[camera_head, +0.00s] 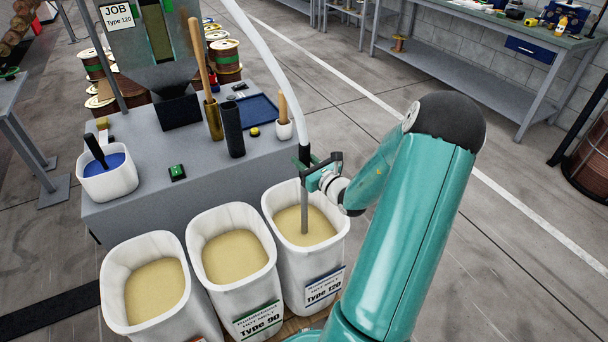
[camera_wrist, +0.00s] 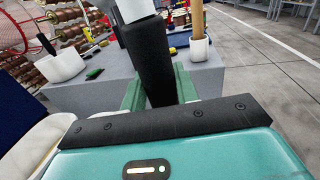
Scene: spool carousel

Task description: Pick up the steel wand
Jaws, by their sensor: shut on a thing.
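The steel wand (camera_head: 304,208) stands upright in the right-hand white bin (camera_head: 337,243) labelled Type 120. Its lower end meets the tan granules, and its tip cannot be made out. A white hose (camera_head: 270,60) runs up from its black grip (camera_head: 305,154). My gripper (camera_head: 314,172) is shut on the wand at the black grip, above the bin rim. In the wrist view, the green fingers of my gripper (camera_wrist: 158,95) stand on either side of the thick black grip (camera_wrist: 156,60).
Two more bins of granules, the middle one (camera_head: 270,262) labelled Type 90 and a left one (camera_head: 112,275), stand alongside. Behind is a grey bench (camera_head: 130,215) with a hopper (camera_head: 150,50), a white tub (camera_head: 122,182), a black cylinder (camera_head: 232,132) and wooden-handled tools.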

